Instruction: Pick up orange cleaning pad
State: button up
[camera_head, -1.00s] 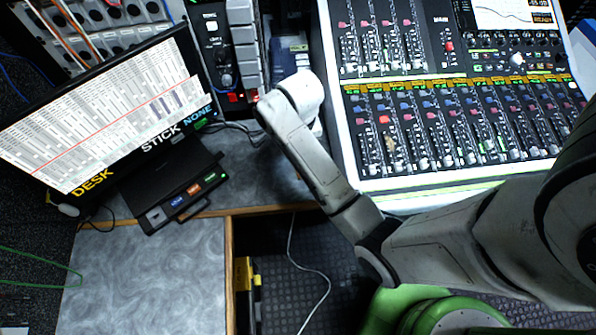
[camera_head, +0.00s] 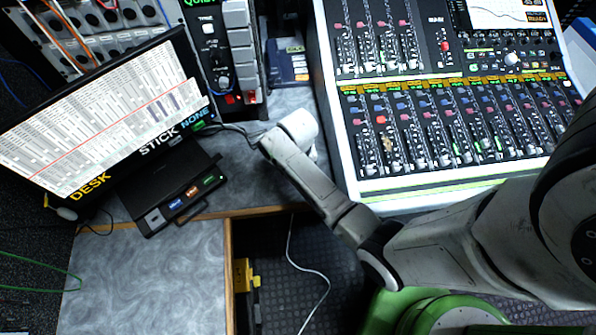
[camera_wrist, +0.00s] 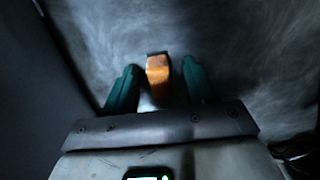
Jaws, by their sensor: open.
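The orange cleaning pad (camera_wrist: 158,72) shows in the wrist view, small and block-like with a dark far edge, over the grey swirled desk top. My gripper (camera_wrist: 160,66) is open, with one green finger on each side of the pad. Gaps show between the pad and both fingers; I cannot tell how far down the fingers reach. In the head view my wrist is over the desk strip left of the mixing console; the pad and my fingers are hidden there.
The mixing console (camera_head: 445,125) stands right of my wrist. A cable (camera_head: 240,128) lies on the desk (camera_head: 250,185). A dark wall (camera_wrist: 35,80) is close left in the wrist view.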

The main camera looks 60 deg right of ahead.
grip_shut()
dwell(0.5)
jog(key=shift+r, duration=0.15)
jog(key=shift+r, duration=0.2)
notch_tip(320, 180, up, 2)
jog(key=shift+r, duration=0.1)
jog(key=s+a+r, duration=0.5)
jog(key=s+r, duration=0.5)
jog(key=s, duration=0.3)
